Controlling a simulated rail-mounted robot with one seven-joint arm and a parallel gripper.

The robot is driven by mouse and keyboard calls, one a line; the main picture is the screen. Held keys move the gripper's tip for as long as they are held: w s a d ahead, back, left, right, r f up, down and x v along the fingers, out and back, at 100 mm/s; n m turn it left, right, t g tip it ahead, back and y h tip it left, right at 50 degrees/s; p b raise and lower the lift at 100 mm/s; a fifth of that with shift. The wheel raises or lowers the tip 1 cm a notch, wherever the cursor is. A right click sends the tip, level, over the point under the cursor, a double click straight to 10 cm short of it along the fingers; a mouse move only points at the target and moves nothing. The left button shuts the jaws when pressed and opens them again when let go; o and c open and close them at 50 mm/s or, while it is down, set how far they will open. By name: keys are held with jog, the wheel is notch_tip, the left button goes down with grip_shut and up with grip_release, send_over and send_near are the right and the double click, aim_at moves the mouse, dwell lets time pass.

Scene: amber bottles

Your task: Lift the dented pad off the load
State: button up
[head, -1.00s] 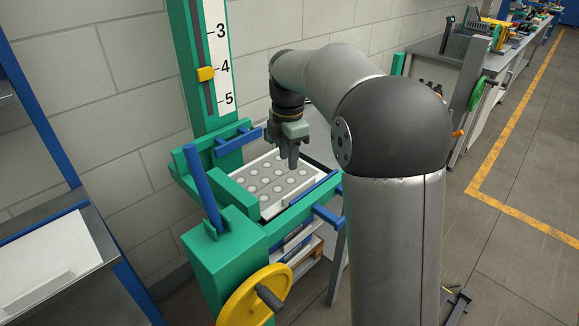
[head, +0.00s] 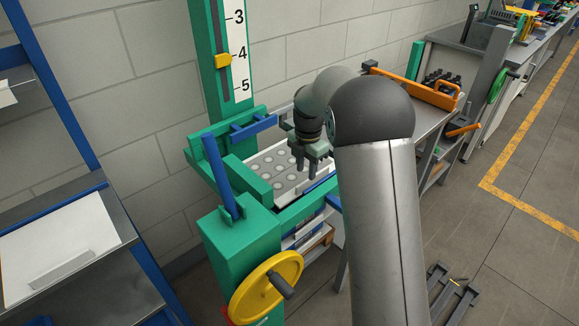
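The dented pad (head: 279,179) is a pale sheet with rows of round grey dimples. It lies level on top of the load, inside the green frame of a press-like stand. My gripper (head: 307,172) points down over the pad's right part, with its two dark fingers apart and nothing visible between them. I cannot tell whether the fingertips touch the pad. My arm and gripper hide the pad's right end. The load under the pad is mostly hidden by the frame.
A grey shelf (head: 60,250) with a white board stands at left. A bench with an orange-handled tray (head: 415,88) is at right. A block wall is behind.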

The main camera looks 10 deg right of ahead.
aim_at(306, 180)
jog(key=shift+f+p, duration=0.75)
jog(key=shift+f, duration=1.9)
grip_shut()
